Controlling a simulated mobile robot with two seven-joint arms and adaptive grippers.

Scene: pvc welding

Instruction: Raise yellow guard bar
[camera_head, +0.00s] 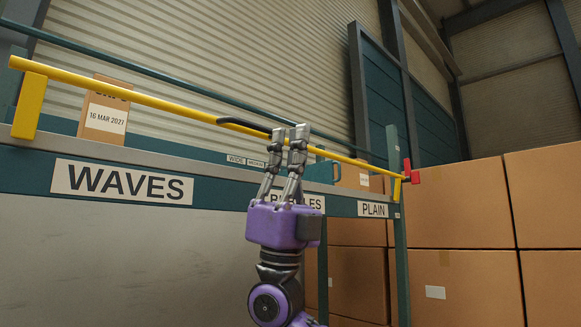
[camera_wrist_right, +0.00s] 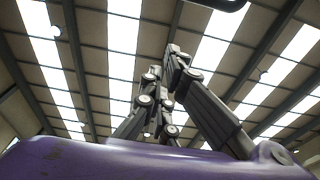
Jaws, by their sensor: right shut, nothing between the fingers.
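The yellow guard bar (camera_head: 160,98) runs across the front of the machine in the head view, sloping in the picture from upper left to lower right. A black curved handle (camera_head: 243,125) shows at its middle. My right gripper (camera_head: 290,133) is shut and empty, pointing up, with its fingertips overlapping the bar beside the handle. Whether they touch it I cannot tell. In the right wrist view the closed fingers (camera_wrist_right: 173,58) point at the ceiling, and a dark curved piece (camera_wrist_right: 226,3), probably the handle, shows at the top edge. My left gripper is out of view.
A teal shelf front carries labels WAVES (camera_head: 122,182) and PLAIN (camera_head: 373,209); another label is partly hidden by my gripper. A dated cardboard box (camera_head: 103,112) sits behind the bar. A red end piece (camera_head: 411,172) is at the bar's right end. Large cartons (camera_head: 455,205) stack at right.

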